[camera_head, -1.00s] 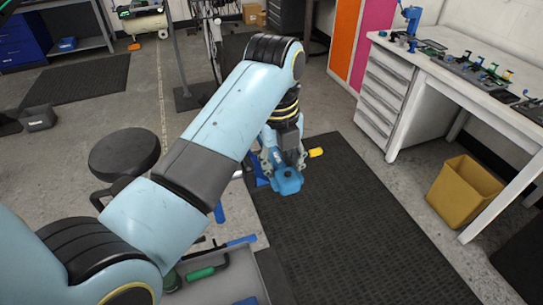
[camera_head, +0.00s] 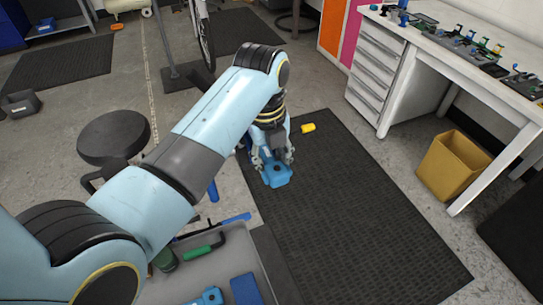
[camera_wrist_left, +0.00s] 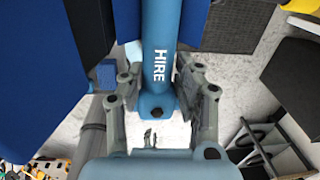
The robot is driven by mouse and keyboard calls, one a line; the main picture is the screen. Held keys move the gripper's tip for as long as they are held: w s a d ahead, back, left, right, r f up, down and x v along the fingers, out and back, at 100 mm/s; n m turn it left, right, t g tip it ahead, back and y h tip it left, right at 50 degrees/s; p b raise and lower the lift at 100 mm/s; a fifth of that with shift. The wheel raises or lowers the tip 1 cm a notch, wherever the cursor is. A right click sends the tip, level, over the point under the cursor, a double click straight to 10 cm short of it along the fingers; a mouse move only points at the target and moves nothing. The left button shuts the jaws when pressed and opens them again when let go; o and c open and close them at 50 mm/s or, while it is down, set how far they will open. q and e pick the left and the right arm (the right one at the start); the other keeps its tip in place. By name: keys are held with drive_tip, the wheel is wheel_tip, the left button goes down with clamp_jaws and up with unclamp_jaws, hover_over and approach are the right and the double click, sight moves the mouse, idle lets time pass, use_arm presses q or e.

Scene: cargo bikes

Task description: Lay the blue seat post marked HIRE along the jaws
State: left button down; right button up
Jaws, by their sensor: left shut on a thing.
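The blue seat post (camera_wrist_left: 156,45) is in my left gripper (camera_wrist_left: 163,95). In the left wrist view it runs away from the palm, its white HIRE lettering readable, with a grey finger on each side of its block-like near end. In the head view my left gripper (camera_head: 274,158) points down above the dark mat, and the blue end of the seat post (camera_head: 277,176) with a dark hole shows at the fingers. The rest of the post is hidden there. My right gripper is not in view. I cannot make out the jaws clearly.
A grey tray (camera_head: 268,250) holds a green-handled tool (camera_head: 204,249) and blue parts. A yellow piece (camera_head: 308,128) lies on the dark mat (camera_head: 345,210). A white workbench (camera_head: 440,50) and a yellow bin (camera_head: 452,165) stand right. A black stool (camera_head: 113,135) is left.

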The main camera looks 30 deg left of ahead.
use_arm(q)
drive_tip(key=c, duration=0.9)
unclamp_jaws()
drive_tip(key=shift+o, duration=0.2)
drive_tip(key=shift+r, duration=0.1)
wheel_tip(320, 180, up, 12)
drive_tip(key=shift+s+a, duration=0.3)
drive_tip(key=shift+s, duration=0.05)
